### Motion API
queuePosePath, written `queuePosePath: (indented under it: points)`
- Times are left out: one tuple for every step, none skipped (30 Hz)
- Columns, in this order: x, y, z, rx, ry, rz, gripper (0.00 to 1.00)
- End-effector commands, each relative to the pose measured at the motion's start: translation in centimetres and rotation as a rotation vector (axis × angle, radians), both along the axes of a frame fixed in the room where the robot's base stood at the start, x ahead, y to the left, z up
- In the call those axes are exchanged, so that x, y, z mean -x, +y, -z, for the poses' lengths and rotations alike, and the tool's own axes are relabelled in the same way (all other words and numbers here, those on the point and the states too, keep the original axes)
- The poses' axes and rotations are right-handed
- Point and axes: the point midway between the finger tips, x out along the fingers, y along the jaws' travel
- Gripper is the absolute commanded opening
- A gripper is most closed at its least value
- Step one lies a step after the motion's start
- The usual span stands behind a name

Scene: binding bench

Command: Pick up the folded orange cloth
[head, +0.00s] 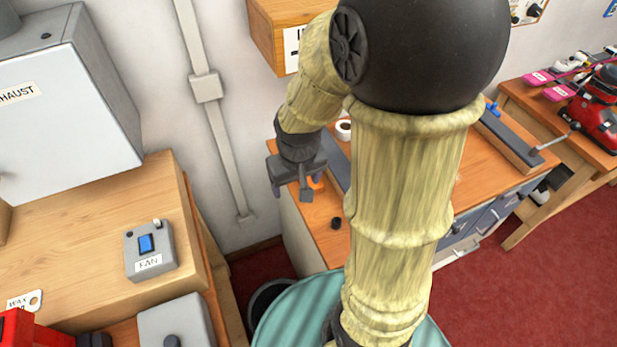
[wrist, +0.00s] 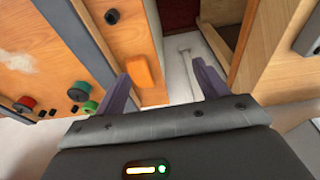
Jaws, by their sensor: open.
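The folded orange cloth (wrist: 143,72) lies on the wooden bench top near its edge in the wrist view. In the head view only a small part of the orange cloth (head: 315,183) shows behind my gripper (head: 291,191); the rest is hidden. My gripper is open and empty, above the left end of the bench. In the wrist view my gripper (wrist: 163,80) has its left finger close beside the cloth in the picture, and the cloth appears left of the middle of the jaws. I cannot tell the height left between them.
A white tape roll (head: 344,129) and a dark round knob (head: 336,223) are on the bench top (head: 330,240). A long grey bar (head: 508,140) lies farther right. A wooden cabinet with a fan switch box (head: 150,250) stands left, across a gap holding a dark bin (head: 268,302).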

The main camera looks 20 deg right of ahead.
Motion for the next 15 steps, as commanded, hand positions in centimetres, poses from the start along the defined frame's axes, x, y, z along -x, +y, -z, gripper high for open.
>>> queuePosePath:
  points:
    - [-1.5,-0.6,0.2,0.004,0.021,-0.001,0.73]
    - [-2.4,-0.9,0.4,0.007,0.033,-0.004,0.73]
    - [-3.6,-1.4,0.7,0.011,0.051,-0.008,0.73]
    - [-4.6,-1.8,0.9,0.012,0.062,-0.011,0.73]
    - [-5.5,-2.3,1.2,0.013,0.075,-0.011,0.73]
    - [-6.7,-2.9,1.7,0.013,0.091,-0.013,0.73]
    - [-7.5,-3.3,2.0,0.012,0.102,-0.013,0.73]
    - [-8.4,-3.9,2.4,0.011,0.113,-0.013,0.73]
    - [-9.5,-4.6,2.9,0.007,0.127,-0.011,0.73]
    - [-10.3,-5.2,3.3,0.004,0.137,-0.009,0.73]
    - [-11.0,-5.7,3.7,0.000,0.145,-0.008,0.73]
    - [-11.9,-6.5,4.3,-0.003,0.156,-0.004,0.73]
    - [-12.5,-7.0,4.6,-0.008,0.162,-0.001,0.73]
    - [-13.0,-7.5,5.0,-0.010,0.168,0.002,0.73]
    - [-13.6,-8.1,5.4,-0.015,0.174,0.006,0.73]
